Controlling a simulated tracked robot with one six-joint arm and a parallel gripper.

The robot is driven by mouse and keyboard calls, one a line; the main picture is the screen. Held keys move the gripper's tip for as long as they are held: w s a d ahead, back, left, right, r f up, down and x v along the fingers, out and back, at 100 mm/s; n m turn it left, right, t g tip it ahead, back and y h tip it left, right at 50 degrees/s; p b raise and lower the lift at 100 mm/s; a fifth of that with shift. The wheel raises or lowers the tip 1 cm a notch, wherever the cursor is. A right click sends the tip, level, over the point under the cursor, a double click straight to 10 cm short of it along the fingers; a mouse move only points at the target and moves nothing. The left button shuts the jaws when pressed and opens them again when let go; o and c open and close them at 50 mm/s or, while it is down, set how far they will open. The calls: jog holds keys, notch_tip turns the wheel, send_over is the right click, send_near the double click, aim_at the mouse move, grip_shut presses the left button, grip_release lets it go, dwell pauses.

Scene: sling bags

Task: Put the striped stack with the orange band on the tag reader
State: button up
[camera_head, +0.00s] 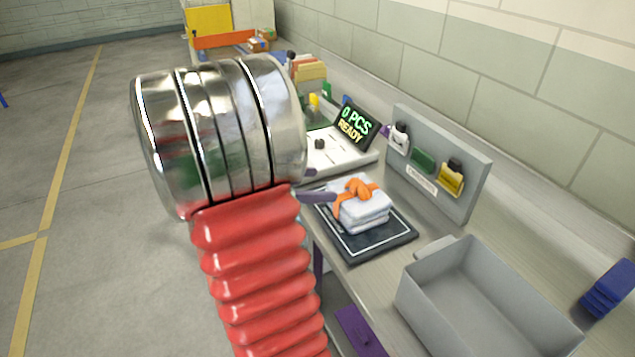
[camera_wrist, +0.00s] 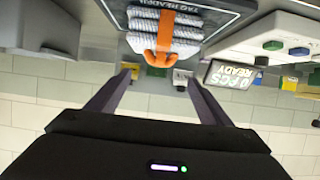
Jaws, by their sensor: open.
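The striped white-grey stack with the orange band (camera_head: 372,213) sits on the dark, white-outlined pad of the tag reader (camera_head: 388,240) in the head view. Its knot is on top. In the wrist view the stack (camera_wrist: 182,30) is at the top centre, its orange band (camera_wrist: 164,36) facing me, with the dark pad (camera_wrist: 233,5) around it. My gripper (camera_head: 316,186) is beside the stack's left side in the head view, its fingers partly hidden behind my wrist. In the wrist view my gripper (camera_wrist: 160,82) is open, its two fingers apart and nothing held between them.
A display (camera_head: 357,124) reads "0 PCS READY" above a white device (camera_head: 335,158) behind the pad. A grey panel (camera_head: 466,205) with small items stands to the right. An open grey bin (camera_head: 480,300) is in front, with a blue stack (camera_head: 608,288) farther right.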

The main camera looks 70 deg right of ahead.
dwell(0.5)
jog(key=w+a+r+n+t+y, duration=0.1)
jog(key=w+a+n+t+y, duration=0.2)
jog(key=a, duration=1.2)
jog(key=w+a+r+n+t+y, duration=0.1)
jog(key=w+a+n+t+y, duration=0.2)
jog(key=a+n, duration=1.1)
jog(key=w+a+r+n+t+y, duration=0.2)
jog(key=a+n+t, duration=0.6)
jog(key=a, duration=0.8)
jog(key=shift+w+a+n+t+y, duration=0.35)
jog(key=shift+w+n+y, duration=0.25)
jog(key=shift+w+y, duration=0.55)
jog(key=shift+c, duration=0.6)
